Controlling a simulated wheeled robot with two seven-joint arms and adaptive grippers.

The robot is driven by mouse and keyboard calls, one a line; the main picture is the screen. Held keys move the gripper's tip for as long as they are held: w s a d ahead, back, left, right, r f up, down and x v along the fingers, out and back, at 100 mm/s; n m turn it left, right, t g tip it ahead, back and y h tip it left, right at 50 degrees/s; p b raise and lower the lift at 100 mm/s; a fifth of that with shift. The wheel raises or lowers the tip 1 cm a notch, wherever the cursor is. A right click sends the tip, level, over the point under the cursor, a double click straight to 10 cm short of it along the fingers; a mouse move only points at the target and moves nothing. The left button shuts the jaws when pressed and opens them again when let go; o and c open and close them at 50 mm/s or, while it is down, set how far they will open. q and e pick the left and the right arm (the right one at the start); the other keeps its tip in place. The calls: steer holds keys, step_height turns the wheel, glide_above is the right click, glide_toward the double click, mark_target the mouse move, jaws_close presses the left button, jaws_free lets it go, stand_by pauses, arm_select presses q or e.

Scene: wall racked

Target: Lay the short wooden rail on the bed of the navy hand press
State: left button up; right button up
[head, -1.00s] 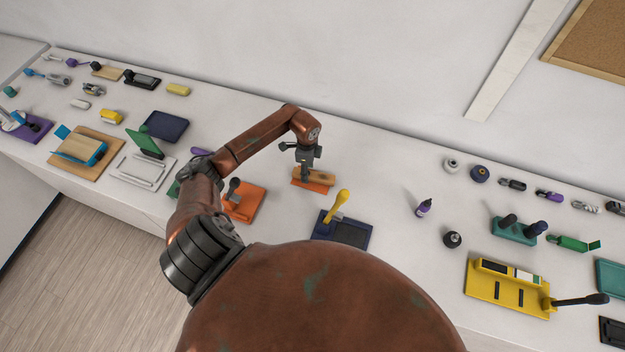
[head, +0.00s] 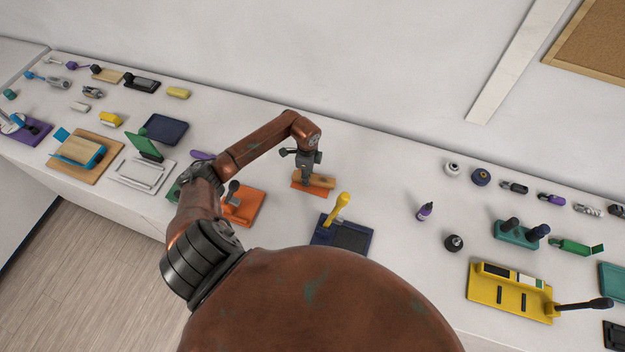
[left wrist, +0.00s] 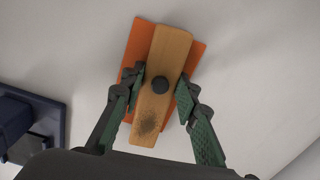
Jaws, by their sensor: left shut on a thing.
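The short wooden rail (head: 322,181) is a light wood bar with a dark round knob and a dark smudge near one end; it also shows in the left wrist view (left wrist: 170,50). My left gripper (head: 304,177) is shut on the rail, with its green-sided fingers (left wrist: 161,84) on the two long sides beside the knob. An orange plate (left wrist: 137,50) lies under the rail; whether they touch I cannot tell. The navy hand press (head: 325,234), with a dark bed (head: 350,237) and a yellow lever (head: 339,208), stands nearer, below right of the gripper. My right gripper is out of view.
An orange press (head: 245,208) stands left of the navy one, partly behind my arm. A purple bottle (head: 424,211) and a dark round bottle (head: 453,243) stand to the right, then a yellow press (head: 510,290). The counter (head: 385,200) right of the rail is clear.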

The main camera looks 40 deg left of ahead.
arm_select(q)
steer(key=shift+c, duration=1)
steer(key=shift+r, duration=0.2)
steer(key=shift+r+p, duration=2.4)
steer(key=shift+r, duration=0.45)
steer(key=shift+s+f, duration=0.1)
